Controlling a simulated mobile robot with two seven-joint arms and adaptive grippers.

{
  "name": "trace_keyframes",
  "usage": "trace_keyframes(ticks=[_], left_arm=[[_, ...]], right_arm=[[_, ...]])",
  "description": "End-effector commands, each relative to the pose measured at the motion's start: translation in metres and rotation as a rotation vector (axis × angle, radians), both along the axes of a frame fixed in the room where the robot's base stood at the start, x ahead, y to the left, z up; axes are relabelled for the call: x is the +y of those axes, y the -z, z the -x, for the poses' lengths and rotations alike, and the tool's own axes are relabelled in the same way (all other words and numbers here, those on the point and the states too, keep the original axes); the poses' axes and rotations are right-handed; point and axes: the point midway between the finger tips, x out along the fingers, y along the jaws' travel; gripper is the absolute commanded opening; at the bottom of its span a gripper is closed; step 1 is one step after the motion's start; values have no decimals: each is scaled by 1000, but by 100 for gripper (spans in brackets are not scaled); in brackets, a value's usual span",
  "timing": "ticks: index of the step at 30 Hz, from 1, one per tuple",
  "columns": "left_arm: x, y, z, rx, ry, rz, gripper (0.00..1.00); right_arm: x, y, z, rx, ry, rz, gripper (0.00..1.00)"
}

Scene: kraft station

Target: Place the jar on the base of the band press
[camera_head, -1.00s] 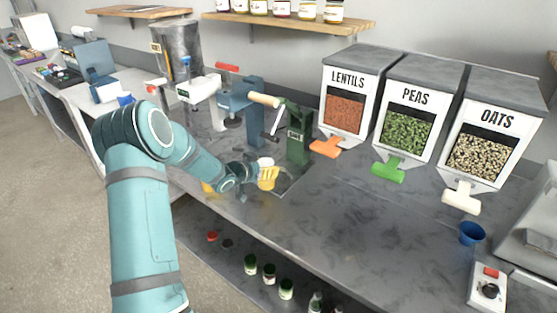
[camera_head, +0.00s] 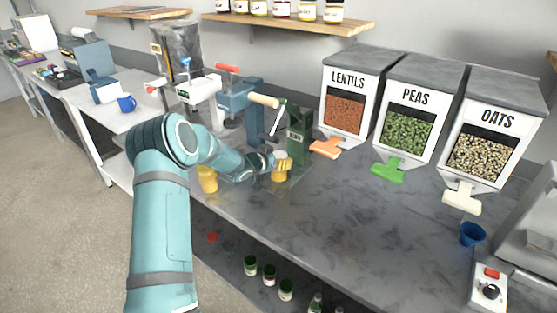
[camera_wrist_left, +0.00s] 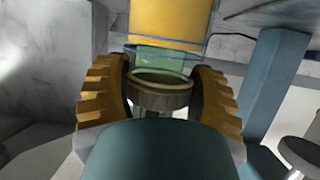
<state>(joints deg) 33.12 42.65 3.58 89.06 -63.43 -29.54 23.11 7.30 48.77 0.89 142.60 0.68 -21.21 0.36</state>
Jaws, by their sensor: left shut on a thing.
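The band press appears to be the green upright press (camera_head: 298,135) with a small label, near the middle of the counter. My left gripper (camera_head: 277,170) is just in front of its column, low over the counter. The gripper is shut on a jar, whose pale top (camera_head: 280,154) shows above the yellow fingers. Yellow shows behind the glass. I cannot tell whether the jar touches the press base. My right gripper is not in view.
Orange (camera_head: 326,148) and green (camera_head: 388,170) dispenser scoops jut out at right.

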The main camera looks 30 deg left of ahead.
Motion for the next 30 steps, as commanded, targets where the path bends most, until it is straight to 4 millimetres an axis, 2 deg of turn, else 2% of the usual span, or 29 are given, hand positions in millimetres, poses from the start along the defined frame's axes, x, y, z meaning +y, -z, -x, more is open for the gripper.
trace_keyframes(ticks=[3, 4, 6, 18, 23, 30], left_arm=[[0, 3, 0, -2, 0, 0, 16], [0, 3, 0, 1, 0, 0, 73], [0, 3, 0, 1, 0, 0, 92], [1, -2, 1, 0, -1, 0, 92], [4, -10, 22, 0, -1, 1, 92], [11, -29, 69, 1, -3, 0, 92]], right_arm=[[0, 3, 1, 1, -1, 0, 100], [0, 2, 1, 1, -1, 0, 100], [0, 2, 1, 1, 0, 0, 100], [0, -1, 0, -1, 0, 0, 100], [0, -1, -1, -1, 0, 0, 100], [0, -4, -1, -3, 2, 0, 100]])
